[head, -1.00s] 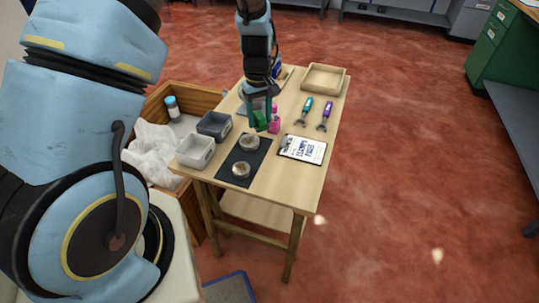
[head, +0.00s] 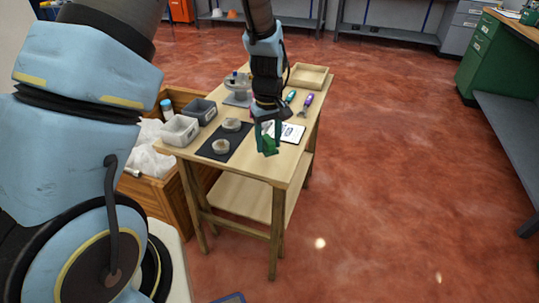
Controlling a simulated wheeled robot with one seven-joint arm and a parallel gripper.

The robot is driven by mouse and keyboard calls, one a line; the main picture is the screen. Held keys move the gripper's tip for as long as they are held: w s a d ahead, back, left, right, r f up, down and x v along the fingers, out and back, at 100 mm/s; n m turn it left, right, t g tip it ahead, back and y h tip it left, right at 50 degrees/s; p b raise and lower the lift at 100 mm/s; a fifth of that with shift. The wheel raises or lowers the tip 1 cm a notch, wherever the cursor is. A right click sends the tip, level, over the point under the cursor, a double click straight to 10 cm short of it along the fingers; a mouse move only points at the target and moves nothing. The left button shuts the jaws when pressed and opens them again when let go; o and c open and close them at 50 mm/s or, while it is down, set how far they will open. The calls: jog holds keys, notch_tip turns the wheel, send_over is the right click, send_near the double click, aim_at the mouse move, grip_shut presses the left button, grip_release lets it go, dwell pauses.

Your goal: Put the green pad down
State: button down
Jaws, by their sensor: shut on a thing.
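My gripper (head: 267,136) points down over the near right part of the wooden table (head: 262,172). It is shut on the green pad (head: 270,145), which shows between and below the fingertips. The pad appears to be above the table top, to the right of the black mat (head: 214,153) and in front of the white clipboard sheet (head: 293,133). I cannot tell its exact height. My gripper and wrist hide part of the clipboard and whatever stands behind them.
A white bin (head: 180,130) and a grey bin (head: 203,111) stand at the left. A wooden tray (head: 310,76) is at the back. A purple-handled tool (head: 306,104) lies at the right. The front right corner is clear.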

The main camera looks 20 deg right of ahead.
aim_at(268, 162)
jog(key=shift+f+p, duration=0.4)
jog(key=shift+f, duration=1.9)
jog(key=shift+f, duration=0.15)
jog(key=shift+c, duration=1.3)
grip_release()
notch_tip(268, 162, up, 12)
jog(key=shift+r+b, duration=0.2)
jog(key=shift+b, duration=1)
